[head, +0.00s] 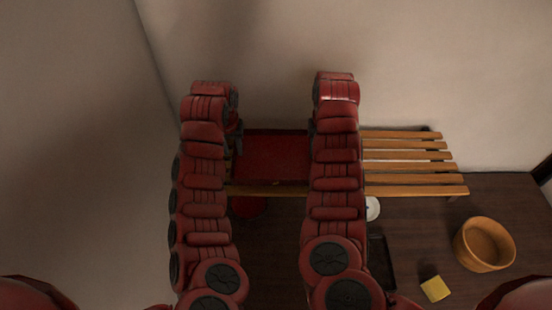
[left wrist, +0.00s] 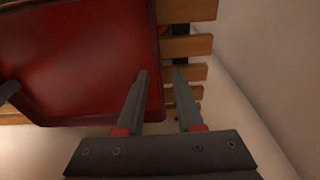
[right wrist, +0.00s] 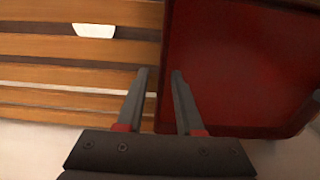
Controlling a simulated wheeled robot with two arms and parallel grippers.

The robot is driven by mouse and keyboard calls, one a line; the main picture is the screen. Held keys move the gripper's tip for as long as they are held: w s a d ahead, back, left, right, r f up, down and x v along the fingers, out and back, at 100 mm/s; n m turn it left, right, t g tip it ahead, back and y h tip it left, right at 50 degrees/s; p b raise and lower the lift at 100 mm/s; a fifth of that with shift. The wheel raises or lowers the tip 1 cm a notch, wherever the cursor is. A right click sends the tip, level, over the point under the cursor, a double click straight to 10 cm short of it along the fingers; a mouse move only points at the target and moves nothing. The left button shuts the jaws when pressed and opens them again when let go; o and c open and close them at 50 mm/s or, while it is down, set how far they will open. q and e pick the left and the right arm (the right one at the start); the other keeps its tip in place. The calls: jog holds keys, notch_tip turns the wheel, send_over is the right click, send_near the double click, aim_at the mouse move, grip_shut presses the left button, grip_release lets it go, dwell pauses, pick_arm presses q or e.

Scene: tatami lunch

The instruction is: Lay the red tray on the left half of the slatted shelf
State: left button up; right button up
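The red tray (head: 270,157) lies flat, seemingly resting on the left half of the slatted shelf (head: 408,154), between my two arms. It looks empty. My left gripper (head: 238,142) is at the tray's left side. In the left wrist view, the left gripper (left wrist: 161,73) has its fingers apart, on either side of the tray's rim, with gaps showing. My right gripper (right wrist: 160,72) stands at the tray's opposite side, also with fingers apart around the rim. In the head view my right arm hides its fingertips. The shelf's right half is bare.
A wooden tub (head: 486,244), a yellow block (head: 435,288) and a dark flat tray (head: 380,264) are on the dark floor at the right. A white round item (head: 372,208) and a red round thing (head: 248,207) show near the shelf's front edge. Walls stand behind and left.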

pick_arm(q)
notch_tip(320, 180, up, 9)
jog(key=shift+r, duration=0.15)
pick_arm(e)
notch_tip(320, 180, up, 12)
dwell(0.7)
dwell(0.5)
